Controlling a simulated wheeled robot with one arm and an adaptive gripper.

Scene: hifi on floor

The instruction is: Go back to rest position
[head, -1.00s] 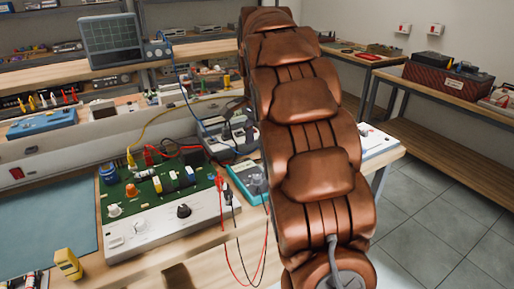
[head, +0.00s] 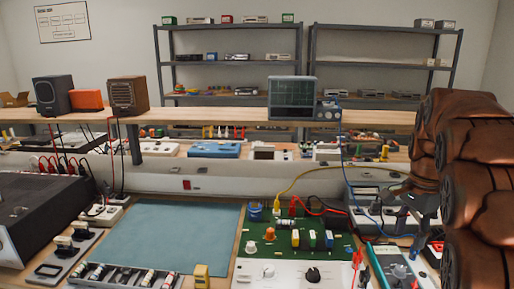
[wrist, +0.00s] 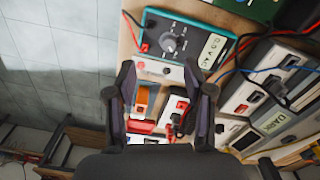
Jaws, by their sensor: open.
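My gripper (wrist: 160,85) is open in the wrist view, its two dark fingers spread with nothing held between them. Small modules and sockets on the bench show beyond and between the fingers. A teal meter (wrist: 175,42) lies just past the fingertips; it also shows at the lower right of the head view (head: 397,272). In the head view my brown padded arm fills the right edge, and a dark part beside it near the bench seems to be my gripper (head: 425,205).
A green circuit board (head: 322,241) with knobs and cables sits on the workbench. A blue-green mat (head: 165,238) is clear. An oscilloscope (head: 293,98) and speakers (head: 128,95) stand on the raised shelf. A black box (head: 40,205) is at left. Cables (head: 335,172) run near my arm.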

